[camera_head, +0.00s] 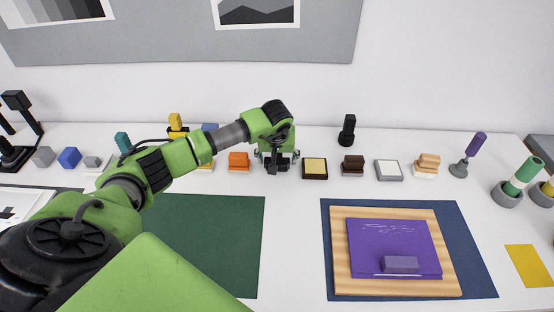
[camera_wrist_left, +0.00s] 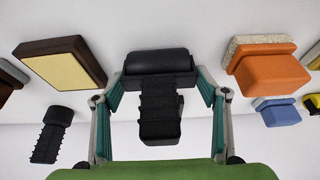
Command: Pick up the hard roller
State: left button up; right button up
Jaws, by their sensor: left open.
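The hard roller appears to be the black roller (camera_wrist_left: 158,63) with a ribbed black handle, seen in the left wrist view. It lies between the two fingers of my left gripper (camera_wrist_left: 160,92). The fingers are open, one on each side of the handle, with visible gaps to it. In the head view my left gripper (camera_head: 278,158) is low at the back row of the table, and it mostly hides the roller. My right gripper is not in view.
A dark block with a yellow pad (camera_head: 314,167) stands close on the right and an orange block (camera_head: 239,160) on the left. A black ribbed tool (camera_head: 347,131) stands behind. A wooden board (camera_head: 340,270) with a purple sheet (camera_head: 385,240) lies at front right; a green mat (camera_head: 225,240) lies nearer left.

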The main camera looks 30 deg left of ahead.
pick_arm(q)
jog(key=c, duration=1.3)
jog(key=shift+r, duration=0.1)
jog(key=shift+w+a+r+b, duration=0.1)
jog(key=shift+r+b, duration=0.4)
jog(key=shift+b, duration=0.15)
jog(key=b+v, duration=0.1)
jog(key=v, duration=0.2)
jog(key=s+b+v, duration=0.1)
jog(key=b+v, duration=0.1)
jog(key=v, duration=0.2)
jog(key=shift+s, duration=0.2)
jog(key=s+d+r+b, duration=0.1)
jog(key=s, duration=0.2)
jog(key=s+d+r+b, duration=0.1)
jog(key=s+r, duration=0.1)
jog(key=s, duration=0.1)
jog(key=s+d+r+b, duration=0.1)
jog(key=s+r, duration=0.1)
jog(key=s, duration=0.1)
jog(key=shift+s+d+r, duration=0.2)
jog(key=shift+s+d, duration=0.05)
jog(key=shift+s, duration=0.1)
